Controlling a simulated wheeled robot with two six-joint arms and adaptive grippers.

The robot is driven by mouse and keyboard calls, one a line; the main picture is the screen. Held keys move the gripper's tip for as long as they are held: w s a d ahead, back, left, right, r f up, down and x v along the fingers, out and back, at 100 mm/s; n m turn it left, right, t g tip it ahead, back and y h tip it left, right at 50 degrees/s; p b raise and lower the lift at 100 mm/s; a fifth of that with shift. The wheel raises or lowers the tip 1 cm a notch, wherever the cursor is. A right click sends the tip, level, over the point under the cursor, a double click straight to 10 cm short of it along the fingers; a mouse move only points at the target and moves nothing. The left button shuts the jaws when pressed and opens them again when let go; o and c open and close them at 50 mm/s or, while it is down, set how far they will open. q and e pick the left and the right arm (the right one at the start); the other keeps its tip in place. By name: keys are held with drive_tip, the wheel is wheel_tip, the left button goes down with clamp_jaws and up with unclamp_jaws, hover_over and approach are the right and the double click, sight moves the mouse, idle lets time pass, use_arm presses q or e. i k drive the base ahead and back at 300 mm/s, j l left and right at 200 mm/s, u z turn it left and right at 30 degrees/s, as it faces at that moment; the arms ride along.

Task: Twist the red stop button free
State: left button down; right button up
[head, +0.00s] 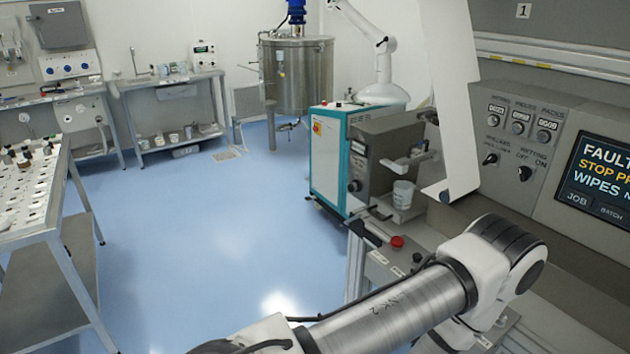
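A red mushroom-shaped button (397,242) sits on the grey ledge of the machine (378,262), right of the middle of the head view. One of my arms crosses the lower right of the picture, just below and to the right of the button, with a gap in the picture between them. Neither of my grippers shows.
A control panel with knobs and counters (518,135) stands left of the screen. A white cup (403,194) stands behind the button. A teal and white cabinet (328,160) stands farther back. A perforated table (30,200) is at left. The blue floor between is clear.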

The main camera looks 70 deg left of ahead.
sight(396, 242)
drive_tip(key=u, duration=1.55)
drive_tip(key=i+j+u, duration=0.1)
drive_tip(key=i+u, duration=0.15)
drive_tip(key=u, duration=0.25)
